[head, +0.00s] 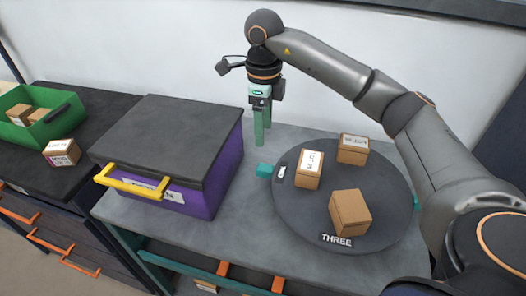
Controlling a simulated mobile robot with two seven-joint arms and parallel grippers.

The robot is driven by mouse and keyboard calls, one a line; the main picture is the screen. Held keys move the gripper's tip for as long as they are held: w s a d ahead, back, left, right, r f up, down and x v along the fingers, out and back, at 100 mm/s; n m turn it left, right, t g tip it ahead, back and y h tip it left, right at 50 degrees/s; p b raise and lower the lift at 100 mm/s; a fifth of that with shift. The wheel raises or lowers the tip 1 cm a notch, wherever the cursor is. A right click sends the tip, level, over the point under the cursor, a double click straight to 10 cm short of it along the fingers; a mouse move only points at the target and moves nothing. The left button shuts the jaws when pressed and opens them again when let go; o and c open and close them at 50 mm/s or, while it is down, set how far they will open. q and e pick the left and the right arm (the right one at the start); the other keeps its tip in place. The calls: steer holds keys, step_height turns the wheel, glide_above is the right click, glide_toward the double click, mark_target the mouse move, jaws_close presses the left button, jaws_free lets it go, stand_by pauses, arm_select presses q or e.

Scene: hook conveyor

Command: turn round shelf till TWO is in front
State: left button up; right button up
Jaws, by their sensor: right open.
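The round shelf (300,218) is a dark grey disc on the grey table. Its label THREE (337,240) faces the front. Another label (282,172) at its left edge is too small to read. A teal knob (265,171) sticks out at the left edge, and another teal knob (416,202) shows partly at the right edge. My right gripper (263,138) is open and empty, pointing down above the table, behind the left knob and apart from it. My left gripper is out of view.
Three cardboard boxes stand on the shelf: a front one (350,213), a left one (309,169) and a back one (353,149). A purple case (222,165) with a dark lid and yellow handle stands left. A green bin (28,125) is farther left.

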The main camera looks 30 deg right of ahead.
mark_target(264, 166)
step_height(264, 166, down, 12)
steer(key=shift+s+f+p, duration=0.1)
steer(key=shift+f+p, duration=0.1)
steer(key=shift+p, duration=0.45)
jaws_close()
stand_by(0.3)
stand_by(1.0)
